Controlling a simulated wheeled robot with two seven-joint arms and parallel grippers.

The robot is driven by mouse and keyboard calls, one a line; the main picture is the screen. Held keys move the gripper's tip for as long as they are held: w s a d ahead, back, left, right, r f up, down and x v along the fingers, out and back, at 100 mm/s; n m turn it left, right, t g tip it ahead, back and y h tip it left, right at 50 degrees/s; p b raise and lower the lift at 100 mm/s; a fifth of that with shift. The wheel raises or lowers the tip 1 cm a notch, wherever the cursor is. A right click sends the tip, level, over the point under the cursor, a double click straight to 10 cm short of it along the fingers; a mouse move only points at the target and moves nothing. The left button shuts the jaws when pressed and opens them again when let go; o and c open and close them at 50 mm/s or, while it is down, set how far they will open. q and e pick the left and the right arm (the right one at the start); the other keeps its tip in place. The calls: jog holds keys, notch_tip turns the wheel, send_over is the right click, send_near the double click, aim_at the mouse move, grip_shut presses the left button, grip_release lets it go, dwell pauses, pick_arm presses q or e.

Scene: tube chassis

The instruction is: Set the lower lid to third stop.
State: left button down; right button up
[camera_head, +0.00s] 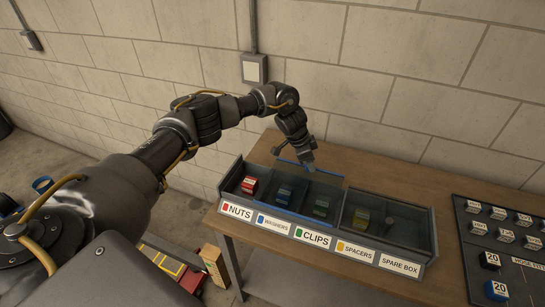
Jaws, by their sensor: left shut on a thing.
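A long dark tray (436,238) with clear lids stands on the wooden bench. Its front labels read, left to right, nuts, washers, clips, spacers and spare box. A clear lid with a blue edge (325,223) lies over the washers and clips compartments. Another clear pane (372,235) with a dark frame lies over the right part. I cannot tell for sure which lid is lower. The nuts compartment at the left end looks uncovered. My left gripper (308,163) is shut at the rear of the blue-edged lid; its fingertips and grip are too small to make out. My right gripper is out of view.
A dark panel (480,258) with several numbered pieces lies on the right. The block wall rises close behind. The bench front is clear.

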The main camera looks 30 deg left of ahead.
pick_arm(q)
jog(key=w+d+b, duration=0.1)
jog(key=w+d, duration=0.1)
jog(key=d, duration=1.2)
jog(key=shift+w, duration=0.25)
jog(key=c, duration=1.2)
grip_release()
